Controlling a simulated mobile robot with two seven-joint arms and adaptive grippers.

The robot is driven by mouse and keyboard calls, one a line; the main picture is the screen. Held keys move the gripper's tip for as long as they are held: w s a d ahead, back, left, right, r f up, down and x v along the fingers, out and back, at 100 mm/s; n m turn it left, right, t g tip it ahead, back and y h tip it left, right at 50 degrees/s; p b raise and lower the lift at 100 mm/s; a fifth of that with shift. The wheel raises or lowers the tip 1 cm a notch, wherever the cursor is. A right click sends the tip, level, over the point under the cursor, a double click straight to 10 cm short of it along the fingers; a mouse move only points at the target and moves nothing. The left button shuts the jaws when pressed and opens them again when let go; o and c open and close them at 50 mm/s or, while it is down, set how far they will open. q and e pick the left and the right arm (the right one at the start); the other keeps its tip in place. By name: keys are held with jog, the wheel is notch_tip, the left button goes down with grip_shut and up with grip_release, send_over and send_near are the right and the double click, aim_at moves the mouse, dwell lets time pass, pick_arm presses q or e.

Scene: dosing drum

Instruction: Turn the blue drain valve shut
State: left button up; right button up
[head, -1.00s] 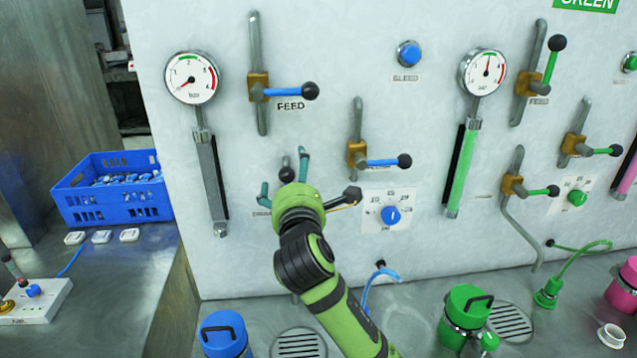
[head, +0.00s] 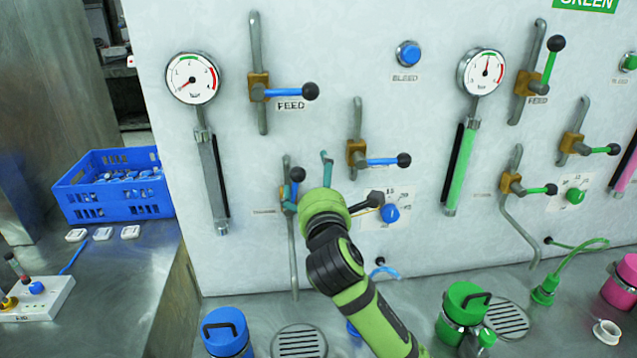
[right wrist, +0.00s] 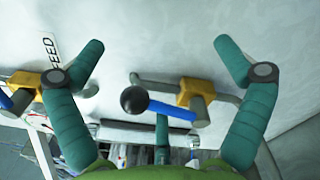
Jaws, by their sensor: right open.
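The blue drain valve sits low on the white panel in the head view, on a vertical pipe. Its blue handle (head: 294,187) points up along the pipe and ends in a black knob (head: 298,174). My right gripper (head: 308,178) is open in front of it and partly hides the valve body. In the right wrist view the gripper (right wrist: 160,50) has its teal fingers spread wide, with the blue handle (right wrist: 172,110) and black knob (right wrist: 134,99) showing between them. I see no clear contact. My left gripper is not in view.
A blue-handled feed valve (head: 285,92) is above, and another blue-handled valve (head: 382,162) is to the right. A blue dial (head: 389,213) is close to my right wrist. A gauge (head: 192,78) hangs at left. A blue canister (head: 226,333) stands below.

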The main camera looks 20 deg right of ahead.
notch_tip(320, 180, down, 8)
jog(key=s+d+b, duration=0.1)
jog(key=d+b, duration=0.1)
jog(key=b, duration=0.1)
jog(key=shift+s+d+f, duration=0.2)
jog(key=shift+s+d, duration=0.05)
jog(key=shift+d, duration=0.1)
dwell(1.0)
jog(key=shift+a+r+p, duration=0.15)
jog(key=shift+r+p, duration=0.3)
jog(key=shift+s+a, duration=0.1)
jog(key=p+v, duration=0.2)
jog(key=v, duration=0.6)
jog(key=shift+r+p, duration=0.3)
